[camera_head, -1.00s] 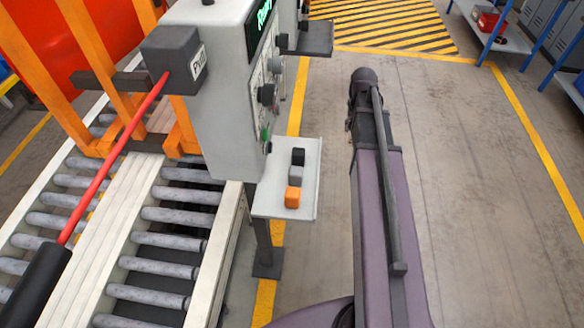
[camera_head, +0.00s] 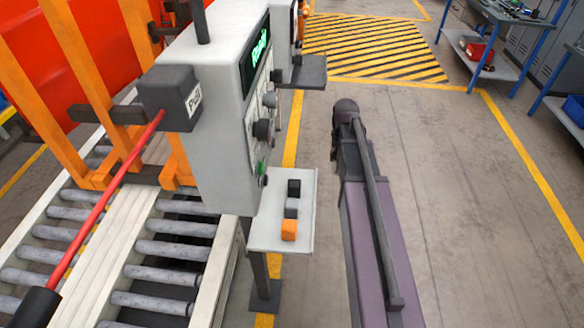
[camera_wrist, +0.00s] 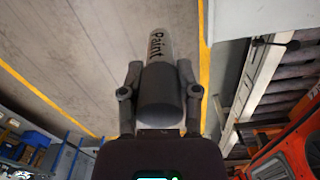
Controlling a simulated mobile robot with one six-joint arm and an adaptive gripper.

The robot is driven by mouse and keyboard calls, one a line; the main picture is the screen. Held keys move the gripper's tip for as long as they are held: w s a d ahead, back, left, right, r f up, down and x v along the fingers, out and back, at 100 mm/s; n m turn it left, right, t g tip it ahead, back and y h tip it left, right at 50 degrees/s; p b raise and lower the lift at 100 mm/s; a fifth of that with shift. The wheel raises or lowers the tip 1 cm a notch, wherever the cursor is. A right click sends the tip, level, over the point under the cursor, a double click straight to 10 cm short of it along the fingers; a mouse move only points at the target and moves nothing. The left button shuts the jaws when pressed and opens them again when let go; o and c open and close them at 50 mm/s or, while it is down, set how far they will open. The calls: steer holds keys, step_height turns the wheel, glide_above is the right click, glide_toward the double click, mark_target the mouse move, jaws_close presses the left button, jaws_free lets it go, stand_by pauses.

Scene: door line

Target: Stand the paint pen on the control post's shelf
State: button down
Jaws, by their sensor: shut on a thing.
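The control post (camera_head: 222,110) is a light grey box with a green display, knobs and a "Pull" cord switch. Its pale shelf (camera_head: 268,222) sticks out low on the right side, with black, grey and orange blocks along its middle. In the wrist view my gripper (camera_wrist: 160,92) is shut on the paint pen (camera_wrist: 160,46), which has a pale part lettered "Paint" and a thick dark part between the fingers. In the head view my arm stands to the right of the shelf, apart from it. My gripper and the pen are hidden there behind the arm.
A roller conveyor (camera_head: 150,275) and orange guard posts (camera_head: 85,85) stand left of the post. A second post with a dark shelf (camera_head: 303,72) is behind. Open floor (camera_head: 450,200) lies to the right, with blue-legged benches (camera_head: 480,45) at the far right.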

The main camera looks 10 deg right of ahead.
steer(key=w+a, duration=0.4)
steer(key=a, duration=0.9)
steer(key=shift+w, duration=0.15)
steer(key=f+b, duration=0.1)
steer(key=a+f+b, duration=0.1)
steer(key=f+b, duration=0.1)
steer(key=shift+w+f+b, duration=0.15)
steer(key=shift+f+b, duration=0.15)
steer(key=shift+f, duration=0.1)
steer(key=shift+c, duration=1.7)
jaws_free()
steer(key=shift+r, duration=0.2)
step_height(320, 180, up, 7)
steer(key=p, duration=0.7)
steer(key=shift+r+p, duration=0.2)
steer(key=shift+p, duration=0.1)
